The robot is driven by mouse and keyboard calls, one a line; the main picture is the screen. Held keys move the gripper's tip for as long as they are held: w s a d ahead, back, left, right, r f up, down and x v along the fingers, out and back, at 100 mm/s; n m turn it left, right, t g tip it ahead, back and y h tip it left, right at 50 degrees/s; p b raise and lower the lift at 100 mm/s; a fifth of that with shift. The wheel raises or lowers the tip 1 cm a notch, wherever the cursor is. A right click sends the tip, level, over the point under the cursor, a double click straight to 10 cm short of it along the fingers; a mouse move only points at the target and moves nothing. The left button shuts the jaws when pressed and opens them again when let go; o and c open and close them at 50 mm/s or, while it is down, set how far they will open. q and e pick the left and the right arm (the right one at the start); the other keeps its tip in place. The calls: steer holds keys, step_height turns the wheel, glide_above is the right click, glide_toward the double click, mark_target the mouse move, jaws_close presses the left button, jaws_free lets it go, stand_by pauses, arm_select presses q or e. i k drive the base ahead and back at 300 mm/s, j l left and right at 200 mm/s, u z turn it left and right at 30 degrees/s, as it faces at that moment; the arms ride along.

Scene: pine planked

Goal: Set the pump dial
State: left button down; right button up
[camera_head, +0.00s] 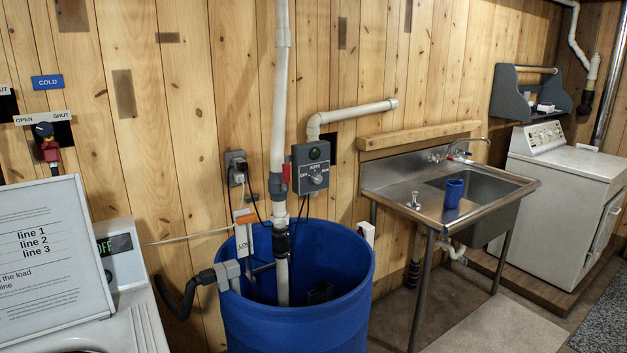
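The pump control box (311,168) is a small dark grey box fixed at the plank wall, above the back of the blue barrel. Its round dial (317,179) sits on the lower part of its face, with OFF, AUTO and RUN marked around it. The dial's pointer is too small to read surely. A dark green round lamp or button (314,154) is above the dial. Neither of my grippers shows in the head view.
The blue barrel (298,320) stands below the box, with white pipes (281,110) rising from it. A framed sign (45,265) and a white appliance (122,270) are at left. A steel sink (480,185) with a blue cup (454,193) and a white washer (565,190) are at right.

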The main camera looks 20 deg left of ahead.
mark_target(316, 178)
steer(key=i+l+u, duration=0.15)
steer(key=l, duration=0.25)
steer(key=i+l+u, duration=0.15)
steer(key=l, duration=0.25)
steer(key=i+l+u, duration=0.15)
steer(key=i+l, duration=0.15)
steer(key=l, duration=0.15)
steer(key=i+l+u, duration=0.2)
steer(key=l, duration=0.25)
steer(key=l+u, duration=0.15)
steer(key=l, duration=0.3)
steer(key=i+l+u, duration=0.15)
steer(key=l, duration=0.35)
steer(key=l+u, duration=0.15)
steer(key=l, duration=0.3)
steer(key=i, duration=0.05)
